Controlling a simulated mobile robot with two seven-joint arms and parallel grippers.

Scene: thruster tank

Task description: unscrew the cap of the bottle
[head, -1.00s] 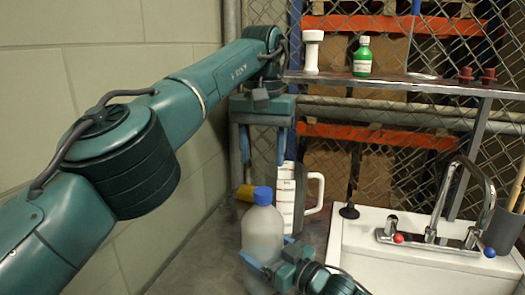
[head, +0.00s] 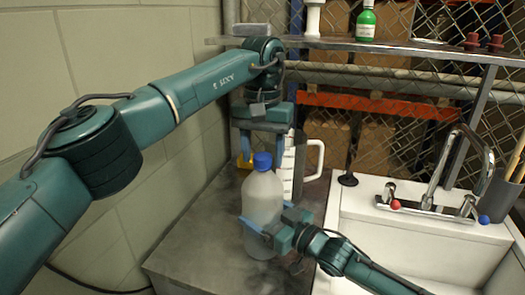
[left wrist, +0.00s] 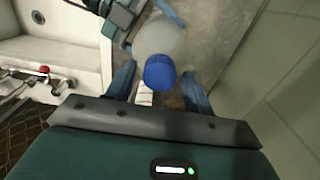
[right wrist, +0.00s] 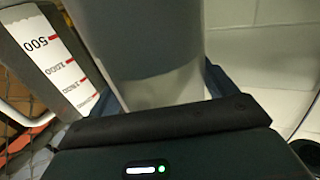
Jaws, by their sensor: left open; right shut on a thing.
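A frosted bottle (head: 263,203) with a blue cap (head: 262,161) stands upright on the grey counter (head: 190,245). The cap is on the bottle's neck. My left gripper (head: 263,160) points down from above, open, with its fingers on either side of the cap. In the left wrist view the cap (left wrist: 160,72) lies between the two fingers (left wrist: 158,85), with a gap on each side. My right gripper (head: 266,222) is shut on the bottle's body from the right. In the right wrist view the bottle (right wrist: 150,55) fills the space between its fingers.
A white sink (head: 400,240) with a tap is at right. A shelf (head: 400,46) with a green bottle (head: 366,22) crosses behind. The block wall is at left.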

